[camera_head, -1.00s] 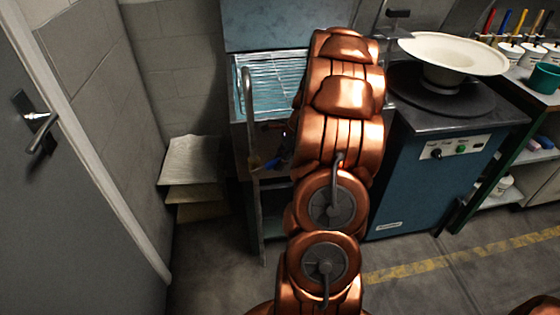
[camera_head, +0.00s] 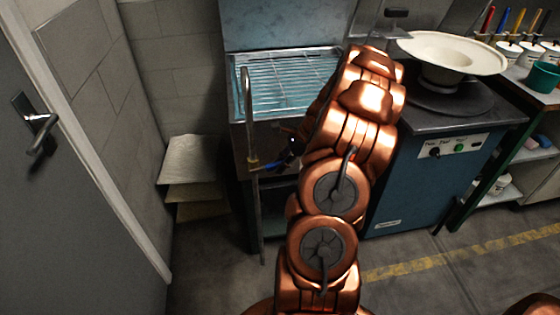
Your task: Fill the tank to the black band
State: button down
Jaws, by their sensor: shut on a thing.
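The tank (camera_head: 236,103) is a metal basin at the back, left of the blue machine, with a wire rack across its top. Blue-green colour shows under the rack; I cannot make out the water level or a black band. A bent metal pipe (camera_head: 247,110) rises at its front left corner and curves over the rim. A brass valve (camera_head: 253,164) sits low on this pipe, with a blue lever (camera_head: 273,165) pointing right. My gripper (camera_head: 287,155), dark and small, is at the lever and shut on it. My copper arm partly hides the gripper and the tank's right side.
A blue machine (camera_head: 430,185) with knobs stands at right, a pale wide-brimmed hat form (camera_head: 452,53) on its dark round plate. Stacked sheets (camera_head: 192,160) lie by the left wall. A grey door (camera_head: 60,200) is at far left. Some floor in front is clear.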

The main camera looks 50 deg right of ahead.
jog(key=shift+f+t+y, duration=0.8)
jog(key=shift+f+y, duration=0.15)
jog(key=shift+y, duration=0.05)
jog(key=c, duration=1)
grip_release()
jog(key=shift+c, duration=0.2)
jog(key=shift+d, duration=0.1)
jog(key=v, duration=1.2)
